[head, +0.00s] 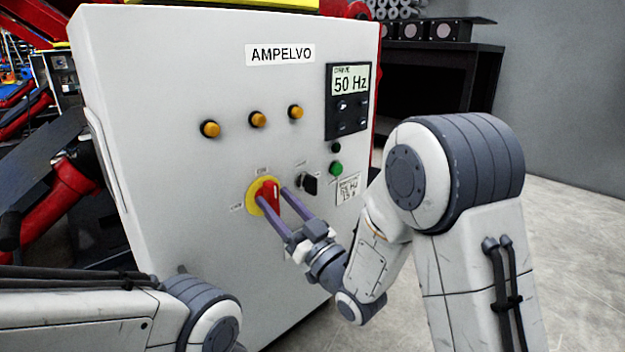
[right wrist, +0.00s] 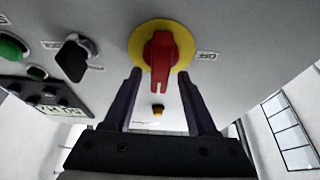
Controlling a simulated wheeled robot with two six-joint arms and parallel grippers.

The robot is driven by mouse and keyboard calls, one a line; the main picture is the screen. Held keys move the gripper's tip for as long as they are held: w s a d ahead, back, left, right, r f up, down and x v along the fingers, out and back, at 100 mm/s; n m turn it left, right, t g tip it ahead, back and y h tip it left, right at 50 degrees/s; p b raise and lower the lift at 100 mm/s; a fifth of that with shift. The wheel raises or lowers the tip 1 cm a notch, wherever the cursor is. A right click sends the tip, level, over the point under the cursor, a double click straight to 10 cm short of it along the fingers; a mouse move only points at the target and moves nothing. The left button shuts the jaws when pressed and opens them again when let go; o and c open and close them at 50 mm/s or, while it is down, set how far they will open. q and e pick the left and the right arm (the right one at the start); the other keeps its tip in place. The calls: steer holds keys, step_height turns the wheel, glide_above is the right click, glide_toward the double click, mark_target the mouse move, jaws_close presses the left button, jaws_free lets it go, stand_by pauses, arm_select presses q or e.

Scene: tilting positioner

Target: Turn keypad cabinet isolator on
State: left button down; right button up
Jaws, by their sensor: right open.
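The isolator is a red rotary handle (head: 270,194) on a round yellow plate (head: 251,199), on the front of the light grey cabinet (head: 160,150). In the right wrist view the red handle (right wrist: 160,62) stands roughly upright, with an OFF label (right wrist: 209,56) to the right of the yellow plate. My right gripper (head: 273,195) is open at the isolator. In the right wrist view its two fingers (right wrist: 159,76) are on either side of the handle, with gaps visible. I cannot tell how far their tips reach past it. My left gripper is out of view.
A black selector knob (head: 309,184), a green button (head: 336,168) and a drive display (head: 348,100) lie right of the isolator. Several amber lamps (head: 258,119) sit above it. A dark shelf (head: 450,75) stands behind at right. Open floor (head: 575,240) lies right.

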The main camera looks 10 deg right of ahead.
arm_select(q)
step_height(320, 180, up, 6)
steer(key=p, duration=0.5)
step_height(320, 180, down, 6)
steer(key=b, duration=0.5)
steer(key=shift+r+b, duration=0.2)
steer(key=shift+b, duration=0.1)
arm_select(e)
steer(key=s+d+r, duration=0.6)
steer(key=d+r, duration=0.3)
steer(key=d, duration=0.1)
steer(key=shift+r, duration=0.3)
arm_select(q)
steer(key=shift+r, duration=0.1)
arm_select(e)
steer(key=shift+a, duration=0.1)
